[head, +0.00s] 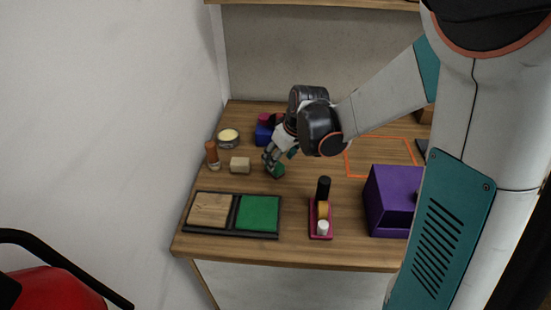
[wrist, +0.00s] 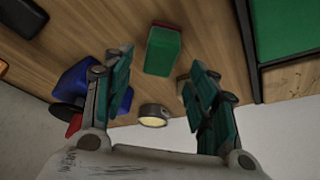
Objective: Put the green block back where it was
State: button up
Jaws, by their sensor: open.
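The green block (head: 278,170) rests on the wooden table, right of a beige block. In the wrist view the green block (wrist: 163,52) shows a reddish far edge and lies between and beyond the fingertips. My gripper (head: 274,160) is open and empty, low over the table by the block's left and upper side. In the wrist view the two teal fingers of my gripper (wrist: 163,62) are spread apart with a gap to the block on each side. Whether a finger touches it is unclear.
A dark tray (head: 235,216) has a wood-coloured panel and a green panel (head: 258,212). Nearby are a beige block (head: 240,165), brown cylinder (head: 212,155), tin (head: 228,138) and blue object (head: 264,134). A pink holder (head: 320,235), purple box (head: 392,205) and orange outline (head: 380,138) lie right.

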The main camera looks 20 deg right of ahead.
jog(key=s+r+m+t+h+p, duration=0.1)
jog(key=s+r+m+p, duration=0.1)
jog(key=s+r, duration=1)
jog(key=s+r+m+t, duration=0.2)
jog(key=s+r, duration=0.1)
jog(key=s, duration=0.7)
jog(key=shift+s+a+m+h, duration=0.2)
jog(key=shift+a+m+h, duration=0.1)
jog(key=shift+a+h, duration=0.1)
jog(key=shift+b, duration=0.3)
